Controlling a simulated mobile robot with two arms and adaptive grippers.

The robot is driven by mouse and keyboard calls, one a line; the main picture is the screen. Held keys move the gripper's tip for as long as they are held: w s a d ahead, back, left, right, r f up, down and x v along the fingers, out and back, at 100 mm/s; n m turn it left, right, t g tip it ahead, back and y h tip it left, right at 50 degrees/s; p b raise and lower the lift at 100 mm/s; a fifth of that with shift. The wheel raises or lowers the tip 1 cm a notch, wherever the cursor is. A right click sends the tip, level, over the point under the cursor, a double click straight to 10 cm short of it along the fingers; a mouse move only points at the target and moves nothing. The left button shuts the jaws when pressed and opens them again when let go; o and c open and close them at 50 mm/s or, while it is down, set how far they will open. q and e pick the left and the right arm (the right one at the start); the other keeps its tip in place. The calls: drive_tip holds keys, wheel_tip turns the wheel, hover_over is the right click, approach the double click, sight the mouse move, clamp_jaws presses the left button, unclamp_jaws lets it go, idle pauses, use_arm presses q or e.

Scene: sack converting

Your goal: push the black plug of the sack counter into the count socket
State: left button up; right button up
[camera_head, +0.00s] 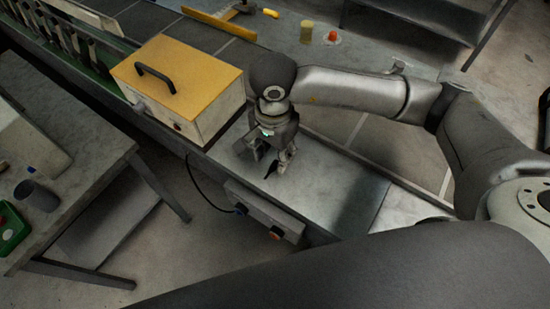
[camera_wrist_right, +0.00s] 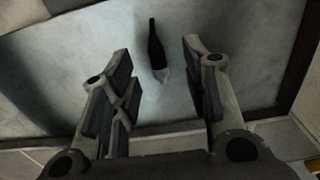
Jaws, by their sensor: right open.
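The black plug (camera_wrist_right: 155,46), a slim dark piece with a pale end, lies on the grey metal top in the right wrist view. It shows between the open fingers of my right gripper (camera_wrist_right: 158,55), with gaps on both sides. In the head view my right gripper (camera_head: 267,158) points down over the bench, and a small dark piece, apparently the plug (camera_head: 270,170), shows beneath it. I cannot tell the gripper's height above it. A cream box with a yellow lid (camera_head: 178,70) and black handle stands to the left. I cannot make out which opening is the count socket. My left gripper is not in view.
A grey control box (camera_head: 262,212) with an orange knob hangs on the bench front, with a black cable (camera_head: 205,190) near it. A grey side table (camera_head: 62,165) holds a dark cup (camera_head: 36,195) and a green tray (camera_head: 12,232). Bare metal top (camera_head: 330,195) lies right of my gripper.

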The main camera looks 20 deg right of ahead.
sight(275, 164)
drive_tip(key=shift+s+f+p, duration=0.2)
drive_tip(key=shift+f+p, duration=0.2)
drive_tip(key=shift+f, duration=1.1)
drive_tip(key=c, duration=0.7)
drive_tip(key=shift+c, duration=1)
drive_tip(key=shift+w+r+b, duration=0.1)
drive_tip(key=shift+r+b, duration=0.6)
drive_tip(key=shift+b, duration=0.1)
drive_tip(key=shift+r+b, duration=0.6)
drive_tip(key=shift+r, duration=0.05)
use_arm(q)
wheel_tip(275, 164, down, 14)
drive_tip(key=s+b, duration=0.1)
drive_tip(key=b, duration=1.1)
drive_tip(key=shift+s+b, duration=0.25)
drive_tip(key=shift+b, duration=0.05)
use_arm(e)
drive_tip(key=s+d+r, duration=0.2)
drive_tip(key=s+r, duration=0.8)
drive_tip(key=s, duration=0.3)
drive_tip(key=shift+s, duration=0.35)
